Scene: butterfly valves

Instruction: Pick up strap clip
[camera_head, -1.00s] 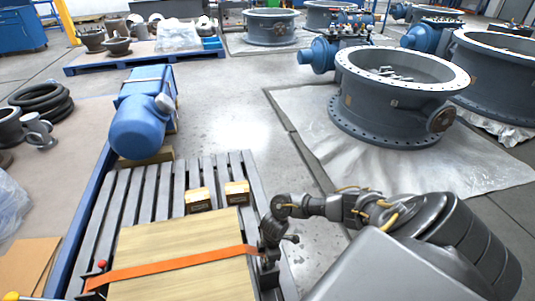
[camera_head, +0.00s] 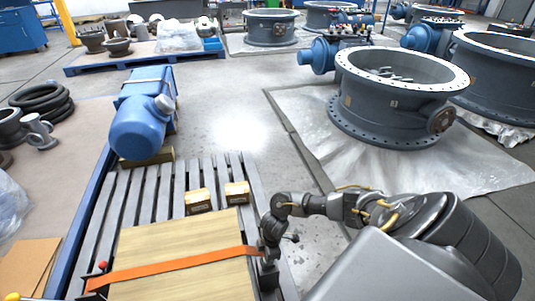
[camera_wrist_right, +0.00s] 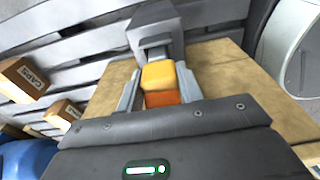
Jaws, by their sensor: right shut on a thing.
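The strap clip (camera_wrist_right: 158,76) is a small yellow block at the end of the orange strap, in the middle of the right wrist view. The orange strap (camera_head: 180,264) lies across a wooden crate (camera_head: 185,238) in the head view. My right gripper (camera_wrist_right: 157,84) is shut on the clip, with one finger on each side. In the head view my right gripper (camera_head: 268,252) is at the crate's right edge, and it hides the clip. A grey block (camera_wrist_right: 154,30) stands just beyond the clip. My left gripper is not in view.
The crate sits on a grey slatted pallet (camera_head: 152,190). Two small boxes (camera_head: 198,201) lie behind it, and a blue motor unit (camera_head: 140,125) stands farther back. A red knob (camera_head: 102,265) is at the strap's left end. Large valves (camera_head: 395,100) stand at the right.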

